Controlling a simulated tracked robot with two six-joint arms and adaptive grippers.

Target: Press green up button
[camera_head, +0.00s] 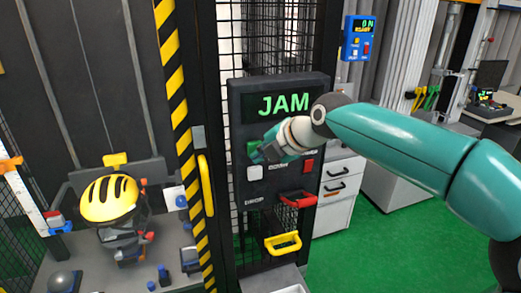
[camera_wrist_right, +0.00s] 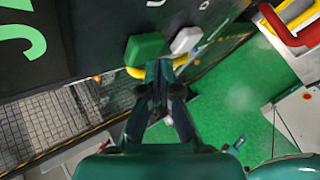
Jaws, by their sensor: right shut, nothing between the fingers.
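The dark control panel (camera_head: 240,100) shows green "JAM" text on its screen. The green button (camera_head: 252,147) sits at the panel's left, partly hidden by my right gripper (camera_head: 261,156). In the right wrist view the green button (camera_wrist_right: 145,47) lies just beyond the fingertips of my right gripper (camera_wrist_right: 160,68), which are shut and empty. I cannot tell whether they touch it. The white button (camera_head: 255,173) is below the green one, and it also shows in the right wrist view (camera_wrist_right: 186,40). My left gripper is not in view.
A red button (camera_head: 308,166) and a red handle (camera_head: 298,200) are on the panel's right side. A yellow handle (camera_head: 283,243) is below. A yellow-and-black striped post (camera_head: 175,80) and a bay with a yellow helmet (camera_head: 109,199) stand at left. Green floor is open at right.

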